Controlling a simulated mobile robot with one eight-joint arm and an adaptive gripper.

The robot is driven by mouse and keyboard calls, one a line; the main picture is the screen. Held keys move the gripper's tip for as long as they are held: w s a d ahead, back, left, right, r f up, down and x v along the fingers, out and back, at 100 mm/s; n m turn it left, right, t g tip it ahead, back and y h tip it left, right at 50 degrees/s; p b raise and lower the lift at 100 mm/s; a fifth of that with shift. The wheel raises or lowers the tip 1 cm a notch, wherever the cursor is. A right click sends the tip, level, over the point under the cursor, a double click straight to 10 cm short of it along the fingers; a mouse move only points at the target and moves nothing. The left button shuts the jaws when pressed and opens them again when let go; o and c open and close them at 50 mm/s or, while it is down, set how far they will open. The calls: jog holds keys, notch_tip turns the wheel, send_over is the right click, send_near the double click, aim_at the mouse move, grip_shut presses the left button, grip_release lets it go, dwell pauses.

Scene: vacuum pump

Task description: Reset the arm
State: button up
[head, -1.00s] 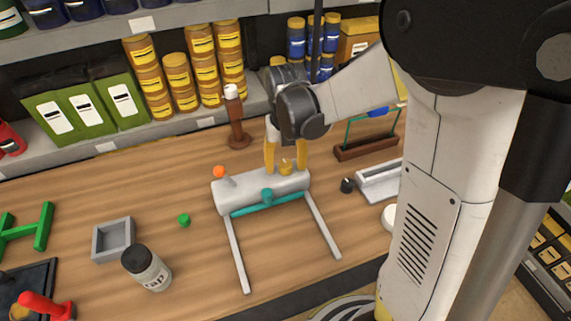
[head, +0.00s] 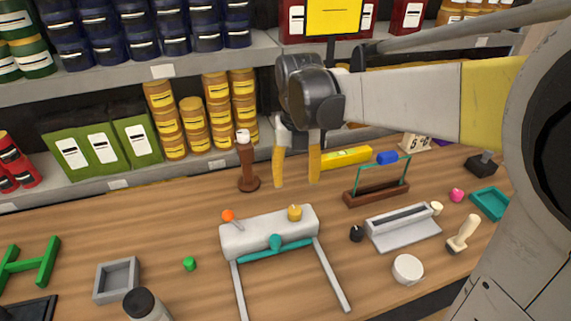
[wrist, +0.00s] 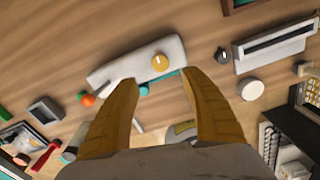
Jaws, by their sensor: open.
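My gripper (head: 297,180) is open and empty, with its two yellow fingers pointing down above the wooden table behind the vacuum pump. In the wrist view the open fingers (wrist: 158,85) frame part of the pump. The vacuum pump is a pale grey body (head: 255,236) with two grey legs, a teal bar (head: 276,245), an orange ball on a lever (head: 228,215) and a yellow cap (head: 295,213) on top. The pump also shows in the wrist view (wrist: 122,66), with the yellow cap (wrist: 160,62) on it. The gripper is apart from the pump.
A brown pepper mill (head: 247,165) stands left of my gripper. A brown-based teal frame (head: 378,194) and a grey tray (head: 403,230) are to the right. A grey square box (head: 117,280) and a jar (head: 145,306) are at front left. Stocked shelves (head: 205,65) rise behind.

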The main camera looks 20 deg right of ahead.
dwell(0.3)
jog(key=s+m+t+b, duration=0.1)
jog(key=s+m+t, duration=0.2)
jog(key=m, duration=1.3)
jog(key=s+f+m+t, duration=0.1)
jog(key=s+m+t, duration=0.3)
jog(key=s+m, duration=0.6)
jog(key=m, duration=0.7)
jog(key=shift+m+b, duration=0.3)
jog(key=shift+b, duration=0.1)
